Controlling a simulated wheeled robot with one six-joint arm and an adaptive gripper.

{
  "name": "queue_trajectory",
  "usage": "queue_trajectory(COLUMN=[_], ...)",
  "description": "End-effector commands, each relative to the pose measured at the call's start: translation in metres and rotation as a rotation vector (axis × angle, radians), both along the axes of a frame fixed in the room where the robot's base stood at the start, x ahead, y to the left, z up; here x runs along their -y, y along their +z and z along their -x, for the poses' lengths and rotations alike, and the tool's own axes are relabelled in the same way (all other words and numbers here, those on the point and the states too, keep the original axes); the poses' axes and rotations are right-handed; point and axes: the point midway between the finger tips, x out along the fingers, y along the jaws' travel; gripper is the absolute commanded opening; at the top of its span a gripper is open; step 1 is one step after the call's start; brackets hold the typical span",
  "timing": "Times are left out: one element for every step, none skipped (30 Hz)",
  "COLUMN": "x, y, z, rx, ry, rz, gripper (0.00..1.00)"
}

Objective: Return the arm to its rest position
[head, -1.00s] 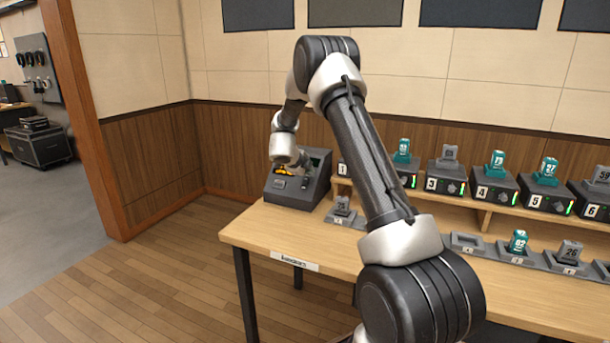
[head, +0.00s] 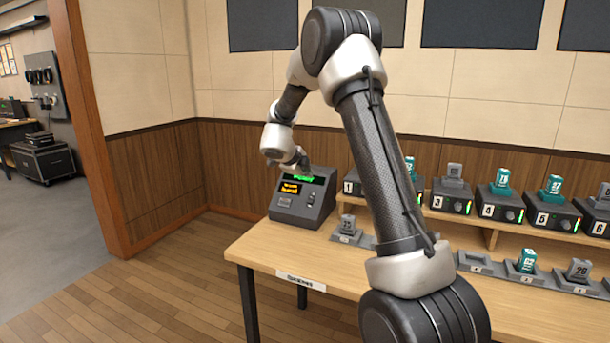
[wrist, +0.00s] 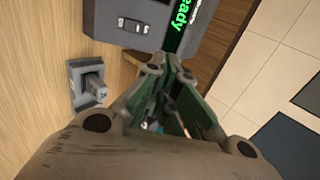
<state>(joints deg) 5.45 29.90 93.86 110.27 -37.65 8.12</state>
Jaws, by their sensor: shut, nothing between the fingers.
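My gripper (head: 301,160) is shut and empty. In the head view it hangs in front of the upper part of a dark console (head: 318,207) at the table's left end. My arm rises from the lower right, bends at a high elbow and comes down to the left. In the wrist view my gripper's fingers (wrist: 172,72) are together, and the console (wrist: 120,22) lies past them with a green lit screen (wrist: 186,22) that ends in "eady". The console's orange display (head: 291,188) shows below the gripper in the head view.
A wooden table (head: 262,252) carries a raised shelf of numbered dark units (head: 501,206) with grey and teal blocks on top. Low grey holders stand in front, one with a grey block (head: 347,226) near the console. Open floor (head: 150,285) lies left of the table.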

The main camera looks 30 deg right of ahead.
Motion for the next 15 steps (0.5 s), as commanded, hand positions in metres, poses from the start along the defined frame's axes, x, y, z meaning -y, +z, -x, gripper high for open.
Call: queue_trajectory(x=[0.0, 0.0, 0.0, 0.0, 0.0, 0.0, 0.0, 0.0, 0.0, -0.001, -0.003, -0.007, -0.01, -0.014, -0.021], y=[0.0, 0.0, 0.0, 0.0, 0.0, 0.0, 0.0, 0.0, 0.0, -0.001, -0.001, -0.001, 0.0, 0.001, -0.002], z=[0.0, 0.0, 0.0, 0.0, 0.0, 0.0, 0.0, 0.0, 0.0, -0.001, -0.004, -0.009, -0.014, -0.021, -0.027], rx=[0.0, 0.0, 0.0, 0.0, 0.0, 0.0, 0.0, 0.0, -0.001, 0.0, 0.004, 0.012, 0.019, 0.026, 0.026], ry=[0.0, 0.0, 0.0, 0.0, 0.0, 0.0, 0.0, 0.0, 0.002, 0.008, 0.019, 0.047, 0.081, 0.129, 0.211], rz=[0.0, 0.0, 0.0, 0.0, 0.0, 0.0, 0.0, 0.0, 0.001, -0.002, -0.007, -0.013, -0.012, -0.008, 0.004], gripper=[0.0, 0.0, 0.0, 0.0, 0.0, 0.0, 0.0, 0.0, 0.0, 0.0, 0.0, 0.0, 0.0, 0.0, 0.0])
